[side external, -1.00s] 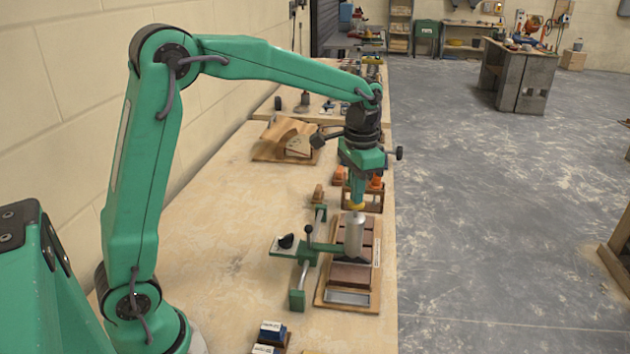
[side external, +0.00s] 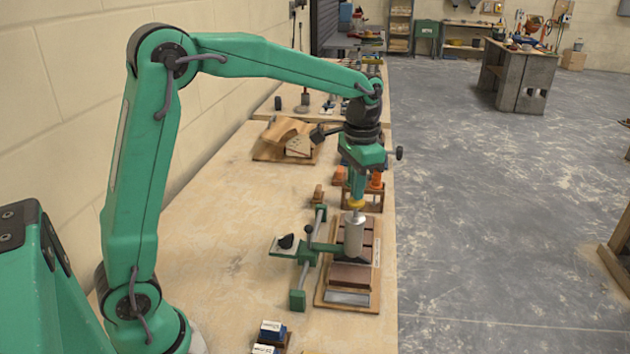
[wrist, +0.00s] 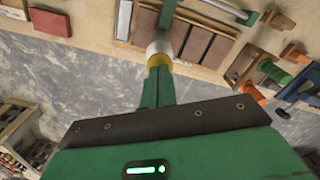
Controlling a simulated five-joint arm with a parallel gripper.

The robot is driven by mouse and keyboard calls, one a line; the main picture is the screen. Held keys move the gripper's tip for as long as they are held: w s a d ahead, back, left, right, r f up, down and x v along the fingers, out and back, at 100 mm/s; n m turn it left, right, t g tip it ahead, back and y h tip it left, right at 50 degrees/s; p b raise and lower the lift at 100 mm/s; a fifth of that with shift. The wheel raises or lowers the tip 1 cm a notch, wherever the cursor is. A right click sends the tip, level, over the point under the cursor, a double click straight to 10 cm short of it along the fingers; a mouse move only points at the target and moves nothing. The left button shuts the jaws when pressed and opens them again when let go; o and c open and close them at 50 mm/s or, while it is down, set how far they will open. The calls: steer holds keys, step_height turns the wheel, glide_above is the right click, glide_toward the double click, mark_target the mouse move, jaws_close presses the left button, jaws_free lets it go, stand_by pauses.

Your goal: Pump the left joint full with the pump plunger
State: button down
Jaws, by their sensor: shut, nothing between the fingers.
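The pump has an upright silver cylinder (side external: 354,236) on a green arm above the brick panel. Its plunger shows as a short rod with a yellow cap (side external: 355,204) on top; the cap also shows in the wrist view (wrist: 158,61). My gripper (side external: 357,195) is shut and empty, pointing down with its tips at the yellow cap; whether they touch it I cannot tell. The wrist view shows the shut green fingers (wrist: 159,80) lined up with cap and cylinder. Brown bricks (wrist: 197,45) lie side by side on the panel. The left joint's fill is hidden or too small to tell.
The wooden panel (side external: 319,294) lies near the bench's right edge. A green clamp rail (side external: 298,300) stands left of it. A wooden rack with orange-handled tools (side external: 373,200) is just behind. Blue-and-white boxes (side external: 271,330) sit in front. The bench's left part is clear.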

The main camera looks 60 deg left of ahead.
step_height(320, 180, up, 7)
stand_by(0.8)
steer(key=shift+f, duration=0.1)
steer(key=shift+s, duration=0.15)
steer(key=s+f+n+t, duration=0.3)
steer(key=s+t, duration=0.2)
steer(key=s, duration=1.7)
steer(key=shift+s+f+t, duration=0.15)
steer(key=shift+s+t, duration=0.05)
steer(key=shift+t, duration=0.1)
